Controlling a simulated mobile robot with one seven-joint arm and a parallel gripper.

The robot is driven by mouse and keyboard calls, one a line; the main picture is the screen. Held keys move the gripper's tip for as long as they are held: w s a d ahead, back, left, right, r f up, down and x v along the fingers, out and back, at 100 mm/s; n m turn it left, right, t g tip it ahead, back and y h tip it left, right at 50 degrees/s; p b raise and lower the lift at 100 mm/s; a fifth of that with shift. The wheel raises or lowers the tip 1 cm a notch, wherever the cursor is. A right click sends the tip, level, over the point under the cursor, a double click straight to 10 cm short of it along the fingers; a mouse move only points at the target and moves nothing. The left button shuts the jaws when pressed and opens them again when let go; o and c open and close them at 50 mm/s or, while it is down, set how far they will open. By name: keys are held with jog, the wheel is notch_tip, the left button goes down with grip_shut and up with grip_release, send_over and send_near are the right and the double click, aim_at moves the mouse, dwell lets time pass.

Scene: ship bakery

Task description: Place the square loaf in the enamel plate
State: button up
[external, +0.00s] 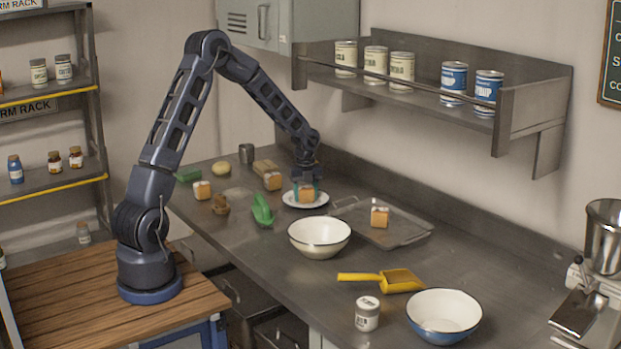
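A small square loaf (306,195), golden brown with a pale top, is at the middle of the white enamel plate (291,201), upright. My gripper (306,188) points down over the plate, with its teal fingers on either side of this loaf. At this size I cannot tell whether the fingers press on the loaf or stand slightly apart from it. I also cannot tell whether the loaf's underside touches the plate. The gripper body hides part of the loaf's top.
Similar loaves lie left of the plate (202,190), behind it (272,181), and on a metal tray (412,238) to the right. A green item (262,210) and a white bowl (319,236) are close in front. A yellow scoop (395,281) and blue bowl (444,315) are nearer. A can shelf (420,90) overhangs the back.

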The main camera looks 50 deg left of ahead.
aim_at(306, 186)
jog(key=o, duration=0.4)
jog(key=shift+r, duration=2.2)
